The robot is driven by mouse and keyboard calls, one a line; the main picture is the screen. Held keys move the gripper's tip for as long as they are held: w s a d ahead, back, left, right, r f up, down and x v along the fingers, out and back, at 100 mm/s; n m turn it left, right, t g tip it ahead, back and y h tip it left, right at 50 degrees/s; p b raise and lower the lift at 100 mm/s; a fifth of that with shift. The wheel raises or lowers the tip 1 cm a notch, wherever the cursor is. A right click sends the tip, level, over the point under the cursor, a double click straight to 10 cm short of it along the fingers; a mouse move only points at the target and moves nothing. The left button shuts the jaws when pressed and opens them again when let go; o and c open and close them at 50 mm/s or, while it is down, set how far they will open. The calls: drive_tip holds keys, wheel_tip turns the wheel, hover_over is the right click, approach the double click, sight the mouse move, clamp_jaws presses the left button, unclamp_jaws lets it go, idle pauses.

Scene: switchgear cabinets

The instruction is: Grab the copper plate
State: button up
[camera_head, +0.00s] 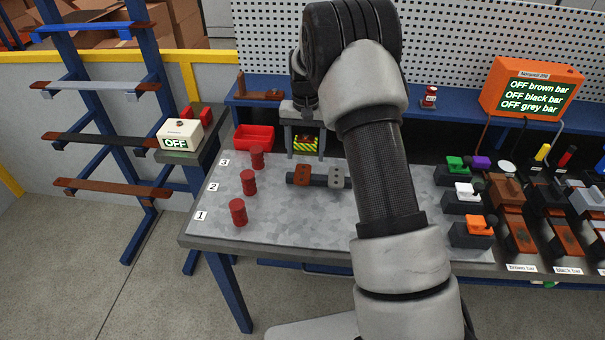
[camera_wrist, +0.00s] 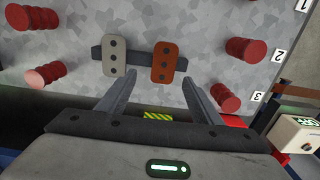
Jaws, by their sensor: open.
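The copper plate (camera_wrist: 165,62) is a reddish-brown rounded plate with several dark holes. It lies across a dark bar (camera_wrist: 140,52) on the grey table, beside a similar grey plate (camera_wrist: 114,57). In the head view the copper plate (camera_head: 303,174) lies left of the grey plate (camera_head: 336,178), and my arm hides part of the bar's right end. My gripper (camera_wrist: 160,92) is open and empty, with its two fingers apart and pointing toward the plates. The gripper (camera_head: 305,140) also shows in the head view, behind the plates. The fingers appear apart from both plates.
Red cylinders (camera_head: 248,182) stand on the left of the table (camera_head: 285,225) by labels 1, 2 and 3. A red tray (camera_head: 254,137) is at the back left. Several coloured switches (camera_head: 468,195) stand at right. The table's front middle is clear.

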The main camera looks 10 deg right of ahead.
sight(303, 173)
drive_tip(key=f, duration=0.3)
drive_tip(key=a+f+p, duration=0.1)
drive_tip(key=shift+s+f, duration=0.3)
drive_tip(key=shift+s, duration=0.1)
drive_tip(key=shift+f, duration=0.55)
drive_tip(key=c, duration=1.3)
drive_tip(key=shift+w, duration=0.1)
drive_tip(key=shift+c, duration=0.6)
drive_tip(key=shift+r, duration=0.15)
